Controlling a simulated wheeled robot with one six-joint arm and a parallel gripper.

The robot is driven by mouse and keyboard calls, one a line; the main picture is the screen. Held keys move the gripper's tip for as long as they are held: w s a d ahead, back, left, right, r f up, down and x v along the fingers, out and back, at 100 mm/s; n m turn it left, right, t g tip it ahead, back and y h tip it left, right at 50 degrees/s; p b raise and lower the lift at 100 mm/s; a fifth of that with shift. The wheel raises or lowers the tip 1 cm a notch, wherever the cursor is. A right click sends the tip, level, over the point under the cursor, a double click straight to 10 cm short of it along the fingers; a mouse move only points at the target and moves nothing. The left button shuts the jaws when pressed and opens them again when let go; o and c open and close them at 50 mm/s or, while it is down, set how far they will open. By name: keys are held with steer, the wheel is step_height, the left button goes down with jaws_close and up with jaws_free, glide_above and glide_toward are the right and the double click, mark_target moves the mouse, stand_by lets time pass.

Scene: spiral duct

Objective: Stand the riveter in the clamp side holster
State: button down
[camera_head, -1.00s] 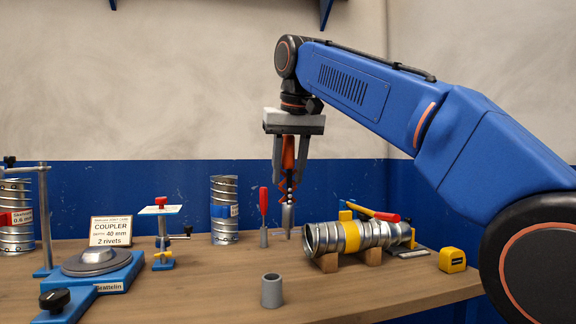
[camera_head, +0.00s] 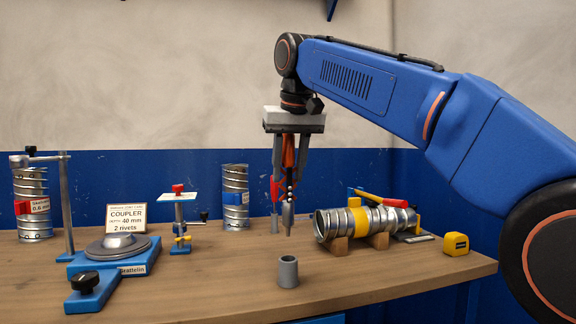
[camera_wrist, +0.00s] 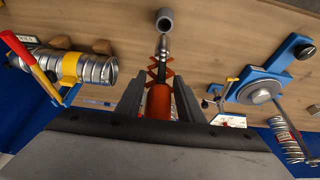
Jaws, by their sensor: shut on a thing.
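My gripper (camera_head: 290,172) points straight down and is shut on the riveter (camera_head: 289,197), which hangs upright with its orange handle between the fingers, red crossed links below and a silver nose at the bottom. The riveter also shows in the wrist view (camera_wrist: 160,98). A grey open cup, seemingly a holster (camera_head: 288,271), stands on the bench nearer the camera, below the riveter's nose in the picture and apart from it. In the wrist view the cup (camera_wrist: 165,19) lies just beyond the nose. I cannot tell which holder is the clamp side one.
A silver duct with a yellow band clamp (camera_head: 357,220) lies on wood blocks at right. A red-handled tool (camera_head: 275,190) stands behind the riveter, partly hidden. A yellow tape measure (camera_head: 455,244), small stand (camera_head: 179,215), and blue crimper (camera_head: 112,258) are around.

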glide_above(288, 227)
steer(key=w, duration=0.1)
steer(key=shift+w+f, duration=0.15)
steer(key=shift+f, duration=5.55)
steer(key=c, duration=1.1)
jaws_free()
steer(key=v, duration=1.7)
steer(key=shift+d+r, duration=0.1)
